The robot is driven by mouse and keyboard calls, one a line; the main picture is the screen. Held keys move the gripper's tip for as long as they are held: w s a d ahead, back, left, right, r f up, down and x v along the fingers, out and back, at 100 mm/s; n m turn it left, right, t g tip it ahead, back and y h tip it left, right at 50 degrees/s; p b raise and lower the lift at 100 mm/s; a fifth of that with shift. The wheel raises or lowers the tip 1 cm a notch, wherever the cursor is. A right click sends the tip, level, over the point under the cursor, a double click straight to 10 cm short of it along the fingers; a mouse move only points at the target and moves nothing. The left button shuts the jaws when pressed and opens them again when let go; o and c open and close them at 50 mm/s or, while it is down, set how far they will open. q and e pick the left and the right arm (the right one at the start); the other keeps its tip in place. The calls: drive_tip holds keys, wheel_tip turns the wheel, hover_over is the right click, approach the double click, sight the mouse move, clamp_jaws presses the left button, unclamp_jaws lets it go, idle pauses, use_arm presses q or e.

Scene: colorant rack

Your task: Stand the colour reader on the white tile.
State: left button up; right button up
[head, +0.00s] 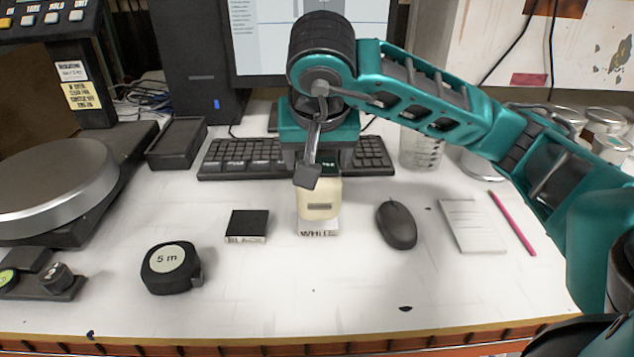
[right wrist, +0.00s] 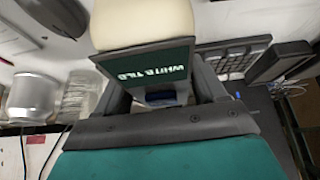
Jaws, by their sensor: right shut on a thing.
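The colour reader (head: 320,200) is a cream block with a rounded lower end and a dark slot. In the right wrist view the colour reader (right wrist: 140,22) shows a dark green panel reading "WHITE TILE". My right gripper (head: 318,165) is shut on its upper part. The white tile (head: 317,233), its front edge marked "WHITE", lies directly below and behind the reader's lower end in the picture. The reader hides most of the tile's top. I cannot tell whether the reader touches the tile. My left gripper is not in view.
A black tile (head: 247,226) lies to the left and a mouse (head: 396,224) to the right. A tape measure (head: 171,268) sits front left. The keyboard (head: 240,158) is behind. A notepad (head: 473,226) and pink pencil (head: 512,222) lie further right. The front middle is mostly clear.

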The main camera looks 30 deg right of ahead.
wheel_tip(320, 180, down, 4)
drive_tip(key=shift+r+b, duration=0.2)
drive_tip(key=shift+b, duration=0.1)
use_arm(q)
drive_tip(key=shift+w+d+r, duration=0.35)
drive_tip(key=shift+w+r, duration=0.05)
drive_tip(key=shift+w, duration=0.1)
use_arm(e)
drive_tip(key=shift+f, duration=0.15)
drive_tip(key=shift+f, duration=0.2)
drive_tip(key=o, duration=1.6)
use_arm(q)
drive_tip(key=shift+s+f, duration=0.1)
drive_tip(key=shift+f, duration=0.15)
use_arm(e)
drive_tip(key=shift+r, duration=0.1)
